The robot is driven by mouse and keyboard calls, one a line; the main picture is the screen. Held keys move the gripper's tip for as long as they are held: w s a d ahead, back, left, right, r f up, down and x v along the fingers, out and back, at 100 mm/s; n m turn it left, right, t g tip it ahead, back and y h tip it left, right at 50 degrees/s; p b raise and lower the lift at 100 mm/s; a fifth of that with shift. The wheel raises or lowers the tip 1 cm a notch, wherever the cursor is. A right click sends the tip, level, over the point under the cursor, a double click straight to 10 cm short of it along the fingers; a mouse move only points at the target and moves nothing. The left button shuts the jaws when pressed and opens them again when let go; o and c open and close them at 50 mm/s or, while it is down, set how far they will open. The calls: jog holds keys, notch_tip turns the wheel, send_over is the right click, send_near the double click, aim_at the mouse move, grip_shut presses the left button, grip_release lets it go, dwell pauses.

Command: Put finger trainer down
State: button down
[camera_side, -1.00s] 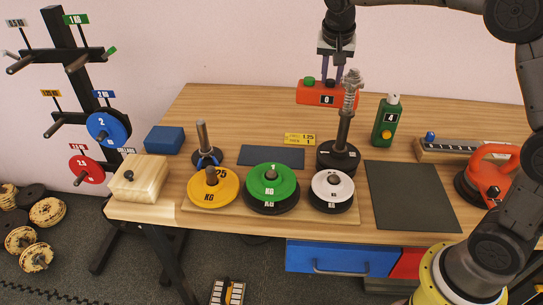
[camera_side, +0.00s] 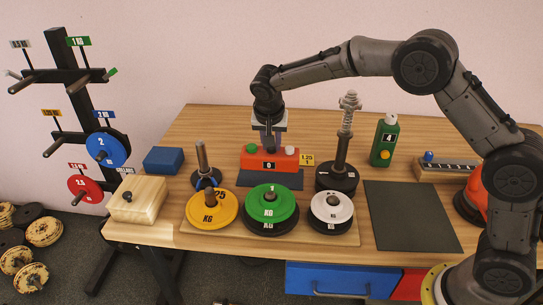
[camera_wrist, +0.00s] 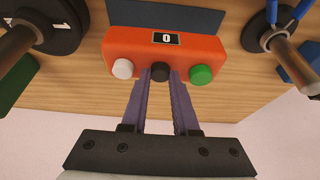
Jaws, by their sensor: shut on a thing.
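The finger trainer is a red-orange box (camera_side: 284,162) with a "0" display and coloured knobs on top. It also shows in the wrist view (camera_wrist: 205,50), with a white knob, a black knob and a green knob. My gripper (camera_side: 268,147) is shut on its middle black knob; in the wrist view both fingertips (camera_wrist: 160,75) pinch that knob. The box appears level. It is at the back edge of a dark mat (camera_side: 270,181), and I cannot tell whether its underside touches anything.
A spring post on a black base (camera_side: 338,178) stands just right of the box. A metal post with a blue-and-black base (camera_side: 203,160) stands to its left. Weight discs on a wooden board (camera_side: 350,238) lie in front. A yellow sign (camera_side: 307,159) is partly hidden behind the box.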

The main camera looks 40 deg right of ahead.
aim_at(272, 154)
jog(key=shift+f, duration=1.9)
jog(key=shift+f, duration=0.15)
jog(key=c, duration=0.7)
grip_release()
jog(key=v, duration=1.2)
